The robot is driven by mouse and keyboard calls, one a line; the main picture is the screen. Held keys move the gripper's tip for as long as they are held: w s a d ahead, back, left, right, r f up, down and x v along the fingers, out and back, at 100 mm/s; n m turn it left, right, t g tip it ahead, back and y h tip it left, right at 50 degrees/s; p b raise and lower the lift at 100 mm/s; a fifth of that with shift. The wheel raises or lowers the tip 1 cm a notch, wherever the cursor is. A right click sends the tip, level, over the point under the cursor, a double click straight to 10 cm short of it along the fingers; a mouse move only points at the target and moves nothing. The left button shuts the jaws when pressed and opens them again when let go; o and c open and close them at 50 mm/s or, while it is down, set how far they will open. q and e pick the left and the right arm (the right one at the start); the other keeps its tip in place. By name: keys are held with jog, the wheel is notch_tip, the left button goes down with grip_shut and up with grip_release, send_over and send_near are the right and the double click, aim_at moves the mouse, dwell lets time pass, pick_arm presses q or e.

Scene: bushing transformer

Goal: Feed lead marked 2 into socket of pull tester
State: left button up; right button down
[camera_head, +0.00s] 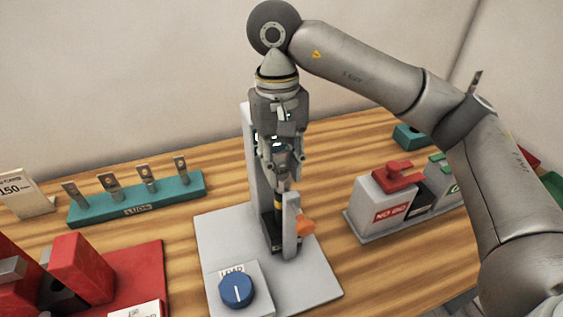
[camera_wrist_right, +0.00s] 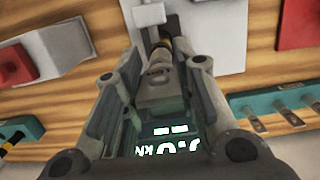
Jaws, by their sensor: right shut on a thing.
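My right gripper (camera_head: 283,165) points down over the pull tester (camera_head: 215,240), in front of its upright. It is shut on a lead (camera_wrist_right: 158,92), whose grey lug shows between the fingers in the right wrist view. A dark, yellow-banded part of the lead (camera_head: 278,205) reaches down below the fingers in the head view. The number on the lead is not readable. The dark socket block (camera_head: 274,236) stands low on the tester, beside a grey post with an orange knob (camera_head: 304,225). I cannot tell whether the lead's lower end is inside the socket. My left gripper is not in view.
A teal rack (camera_head: 137,210) with several upright lugs stands left. A blue dial (camera_head: 236,290) sits at the tester's front. Red fixtures (camera_head: 80,268) stand front left. A red-topped NO GO box (camera_head: 385,205) stands right. The tester's lit display (camera_wrist_right: 170,143) faces the gripper.

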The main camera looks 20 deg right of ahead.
aim_at(282, 153)
jog(key=shift+f+b, duration=0.75)
jog(key=shift+f, duration=0.1)
jog(key=shift+r, duration=0.25)
jog(key=shift+r+p, duration=2.05)
jog(key=shift+r, duration=0.35)
jog(key=shift+b, duration=0.3)
jog(key=shift+f+b, duration=2.4)
jog(key=shift+f, duration=0.25)
jog(key=c, duration=1.1)
grip_release()
jog(key=shift+s, duration=0.1)
